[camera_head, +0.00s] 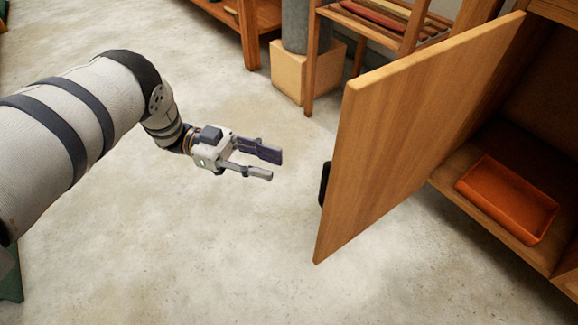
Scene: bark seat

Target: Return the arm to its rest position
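My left arm comes in from the left, over the bare floor. Its gripper (266,165) is open, with a visible gap between the two fingers and nothing between them. The fingers point right, toward a wooden cabinet door (415,125) that stands open. A black handle (324,184) shows at the door's left edge, apart from the fingertips in the picture. My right gripper is not in view.
The cabinet on the right holds an orange tray (507,198) on its shelf. A wooden rack (409,28) and a grey post on a tan block (306,72) stand behind the door. The concrete floor (230,265) is clear in front.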

